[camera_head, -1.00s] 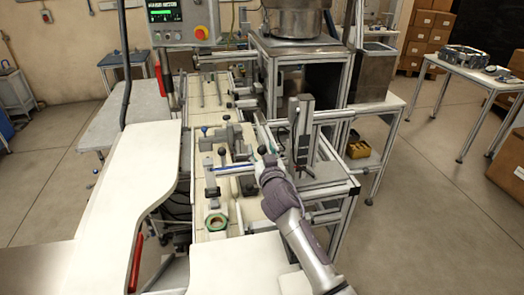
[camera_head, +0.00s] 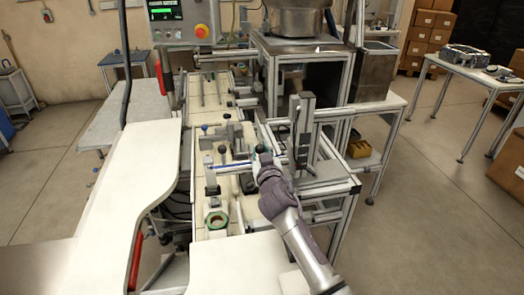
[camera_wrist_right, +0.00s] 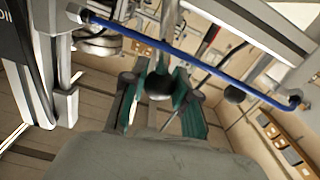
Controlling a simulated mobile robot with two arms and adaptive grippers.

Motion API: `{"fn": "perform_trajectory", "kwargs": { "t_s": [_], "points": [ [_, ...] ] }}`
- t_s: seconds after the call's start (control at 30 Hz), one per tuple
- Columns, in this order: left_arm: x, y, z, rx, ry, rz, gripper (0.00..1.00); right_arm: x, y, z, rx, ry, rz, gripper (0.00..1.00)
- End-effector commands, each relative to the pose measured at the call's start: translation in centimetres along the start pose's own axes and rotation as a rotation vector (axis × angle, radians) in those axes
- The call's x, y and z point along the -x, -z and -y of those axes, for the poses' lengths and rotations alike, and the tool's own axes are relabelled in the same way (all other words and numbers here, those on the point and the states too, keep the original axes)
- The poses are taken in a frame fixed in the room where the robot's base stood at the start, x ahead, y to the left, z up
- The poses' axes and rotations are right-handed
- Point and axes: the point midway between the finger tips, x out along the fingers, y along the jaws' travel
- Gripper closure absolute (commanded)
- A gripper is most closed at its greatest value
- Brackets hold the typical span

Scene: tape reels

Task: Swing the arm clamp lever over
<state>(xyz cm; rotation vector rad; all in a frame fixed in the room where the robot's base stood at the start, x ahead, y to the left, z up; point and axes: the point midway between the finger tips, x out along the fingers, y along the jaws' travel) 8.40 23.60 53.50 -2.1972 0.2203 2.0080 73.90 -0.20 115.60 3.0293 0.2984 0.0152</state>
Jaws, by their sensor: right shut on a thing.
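My right gripper (camera_head: 259,160) reaches in from the lower right of the head view, over the machine's bench. In the right wrist view its teal fingers (camera_wrist_right: 163,100) are closed around a black ball knob (camera_wrist_right: 159,84). The knob seems to be the end of the clamp lever (camera_wrist_right: 170,30), whose metal rod runs up from it. In the head view the gripper hides most of the lever. A blue rod (camera_head: 231,165) lies just left of the gripper; in the right wrist view it crosses above the fingers. My left gripper is not in view.
A tape reel with a green rim (camera_head: 217,221) sits on the near end of the bench. A metal upright (camera_head: 302,130) stands close to the right of my gripper. A second black knob (camera_wrist_right: 235,94) is right of the fingers. A white panel (camera_head: 125,190) borders the left side.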

Motion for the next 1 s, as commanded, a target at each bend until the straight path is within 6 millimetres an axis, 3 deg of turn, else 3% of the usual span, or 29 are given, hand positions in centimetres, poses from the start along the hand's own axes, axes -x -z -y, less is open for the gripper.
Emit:
{"fn": "perform_trajectory", "kwargs": {
  "t_s": [0.6, 1.0],
  "points": [
    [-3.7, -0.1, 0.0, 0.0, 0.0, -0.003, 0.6, 0.0, -1.7, 3.3, 0.421, 0.001, 0.002, 1.0],
    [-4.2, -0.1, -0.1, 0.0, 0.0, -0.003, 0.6, 0.0, -2.0, 3.9, 0.521, 0.0, 0.003, 1.0]
  ]
}}
